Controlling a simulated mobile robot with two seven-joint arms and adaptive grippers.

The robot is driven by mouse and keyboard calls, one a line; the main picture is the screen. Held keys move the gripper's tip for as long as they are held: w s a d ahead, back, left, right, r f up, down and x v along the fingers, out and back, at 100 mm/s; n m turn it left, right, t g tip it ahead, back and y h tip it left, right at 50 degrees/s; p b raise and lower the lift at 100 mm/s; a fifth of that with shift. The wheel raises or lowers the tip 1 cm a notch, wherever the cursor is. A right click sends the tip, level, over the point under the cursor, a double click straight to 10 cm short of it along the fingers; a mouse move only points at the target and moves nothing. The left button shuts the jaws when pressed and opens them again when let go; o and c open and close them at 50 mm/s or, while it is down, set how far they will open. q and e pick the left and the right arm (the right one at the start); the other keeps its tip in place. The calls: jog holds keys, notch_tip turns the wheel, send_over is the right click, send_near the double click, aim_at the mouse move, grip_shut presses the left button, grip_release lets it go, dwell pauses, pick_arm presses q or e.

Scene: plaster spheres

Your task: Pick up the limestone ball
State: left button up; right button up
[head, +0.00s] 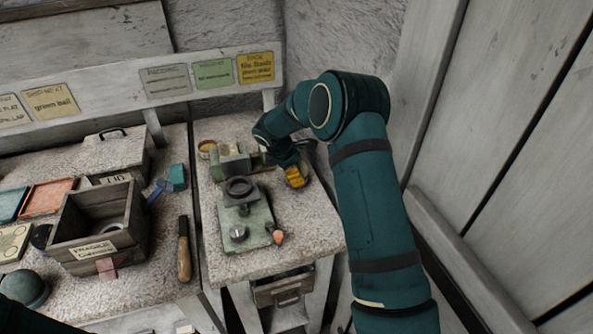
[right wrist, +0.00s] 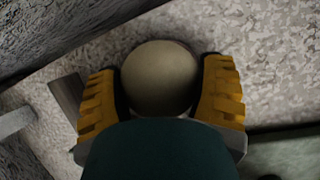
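A smooth pale beige ball (right wrist: 160,78), which fits the limestone ball, sits between the two yellow fingers of my right gripper (right wrist: 160,95) in the right wrist view. The dark finger pads lie close along both its sides; I cannot tell whether they press on it. Speckled stone surface shows right behind the ball. In the head view my right gripper (head: 295,175) points down at the right bench, near its back right edge, and the ball is hidden there. My left gripper is not in view.
A green block device (head: 228,163) and a green stand (head: 245,220) with a small grey ball (head: 238,232) are left of my right gripper. A wooden crate (head: 75,252), a lidded box (head: 112,153) and a brown-handled tool (head: 184,250) are on the left bench. A plank wall is at right.

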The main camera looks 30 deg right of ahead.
jog(key=c, duration=0.5)
jog(key=shift+r, duration=0.1)
notch_tip(320, 180, up, 10)
jog(key=shift+a+f+p, duration=0.15)
jog(key=shift+f+p, duration=0.05)
jog(key=shift+p, duration=0.8)
jog(key=s+a+r+n+p, duration=0.1)
jog(key=a+r, duration=0.1)
jog(key=a, duration=0.3)
jog(key=s+a+r+n+t, duration=0.1)
jog(key=a+r+n, duration=0.1)
jog(key=a, duration=0.4)
jog(key=s+a+r+n+t+p, duration=0.1)
jog(key=s+a+r+n, duration=0.1)
jog(key=a+r, duration=0.2)
jog(key=shift+s+a+p, duration=0.1)
jog(key=shift+a+p, duration=0.2)
jog(key=shift+a, duration=0.45)
jog(key=a, duration=0.1)
jog(key=a+r+n, duration=0.1)
jog(key=shift+s+a+t+y, duration=0.2)
jog(key=shift+a+t+y, duration=0.1)
jog(key=shift+a+y, duration=0.1)
